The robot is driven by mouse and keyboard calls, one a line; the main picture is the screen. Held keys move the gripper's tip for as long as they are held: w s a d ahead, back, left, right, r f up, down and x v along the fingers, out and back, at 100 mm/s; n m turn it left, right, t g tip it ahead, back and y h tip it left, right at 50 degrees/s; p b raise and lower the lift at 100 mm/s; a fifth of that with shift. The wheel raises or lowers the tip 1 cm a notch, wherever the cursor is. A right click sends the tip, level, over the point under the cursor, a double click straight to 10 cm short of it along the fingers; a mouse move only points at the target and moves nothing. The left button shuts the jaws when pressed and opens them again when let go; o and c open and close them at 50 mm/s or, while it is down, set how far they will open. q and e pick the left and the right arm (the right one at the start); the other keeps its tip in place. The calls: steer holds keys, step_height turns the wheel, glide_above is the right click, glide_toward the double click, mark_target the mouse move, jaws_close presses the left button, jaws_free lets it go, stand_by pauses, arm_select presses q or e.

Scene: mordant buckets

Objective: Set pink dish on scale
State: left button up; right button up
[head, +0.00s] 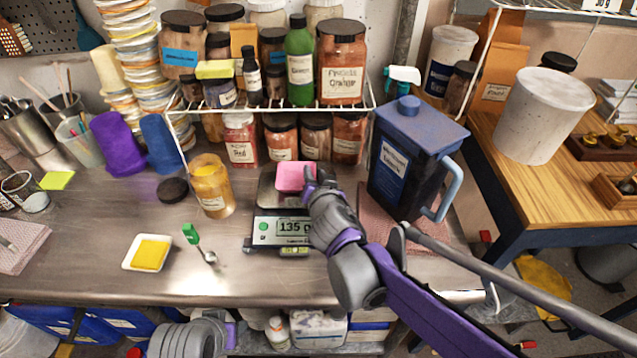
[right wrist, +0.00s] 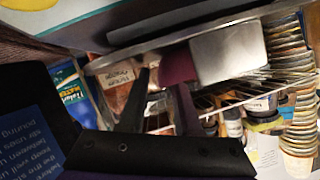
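The pink dish (head: 290,177) sits on the pan of the scale (head: 282,228), whose display reads about 135 g. My right gripper (head: 311,180) is at the dish's right edge in the head view, its tips partly hidden by my wrist. In the right wrist view the two dark fingers (right wrist: 161,95) stand apart, with jars showing through the gap. A dark maroon patch (right wrist: 178,68) near one fingertip is probably the dish in shadow; I cannot tell if it touches. Part of my left arm shows at the bottom of the head view, without its fingers.
An orange-yellow jar (head: 211,186) stands left of the scale, and a blue pitcher (head: 405,160) stands to its right. A wire shelf (head: 270,108) with jars is behind. A yellow-filled white dish (head: 148,253) and a green-handled spoon (head: 196,240) lie front left.

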steer(key=p+v, duration=0.1)
steer(key=v, duration=1)
steer(key=shift+s+p, duration=0.3)
steer(key=shift+p, duration=0.1)
arm_select(q)
step_height(320, 180, up, 2)
steer(key=shift+w, duration=0.1)
